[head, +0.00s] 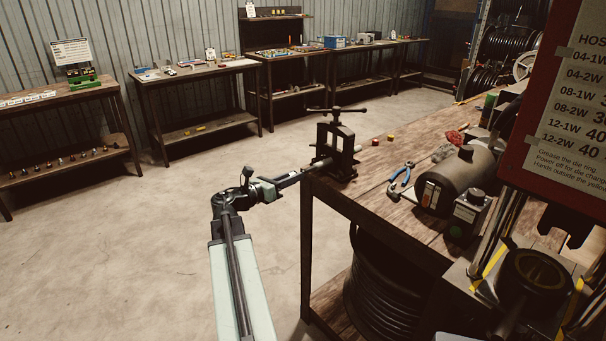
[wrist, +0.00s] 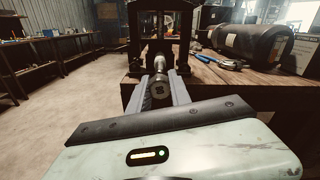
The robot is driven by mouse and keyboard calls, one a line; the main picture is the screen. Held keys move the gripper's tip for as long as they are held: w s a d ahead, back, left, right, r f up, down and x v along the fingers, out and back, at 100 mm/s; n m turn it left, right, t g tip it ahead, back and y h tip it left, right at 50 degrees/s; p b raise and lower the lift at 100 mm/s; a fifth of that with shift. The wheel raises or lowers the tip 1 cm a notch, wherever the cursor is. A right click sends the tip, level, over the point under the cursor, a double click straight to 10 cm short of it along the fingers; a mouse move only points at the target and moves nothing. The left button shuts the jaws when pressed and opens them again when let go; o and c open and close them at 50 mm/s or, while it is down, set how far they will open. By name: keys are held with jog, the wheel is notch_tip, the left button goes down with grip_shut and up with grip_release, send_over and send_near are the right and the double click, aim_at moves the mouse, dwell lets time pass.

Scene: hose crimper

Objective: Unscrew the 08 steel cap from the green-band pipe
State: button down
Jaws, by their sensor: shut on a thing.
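The steel cap (wrist: 158,90) faces me in the wrist view as a dark round end with a marking too small to read. It sits on the near end of the pipe (wrist: 160,65), which runs back into the black pipe vise (head: 336,148). The pipe's end also shows in the head view (head: 320,163), pointing off the bench edge. I cannot make out a green band. My gripper (wrist: 159,97) is shut on the cap, one finger on each side. In the head view my gripper (head: 299,176) reaches level to the vise from the left.
A sign board (head: 565,90) blocks the right. The floor at left is open.

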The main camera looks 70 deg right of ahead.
notch_tip(320, 180, up, 5)
jog(key=p, duration=0.5)
jog(key=shift+r, duration=0.15)
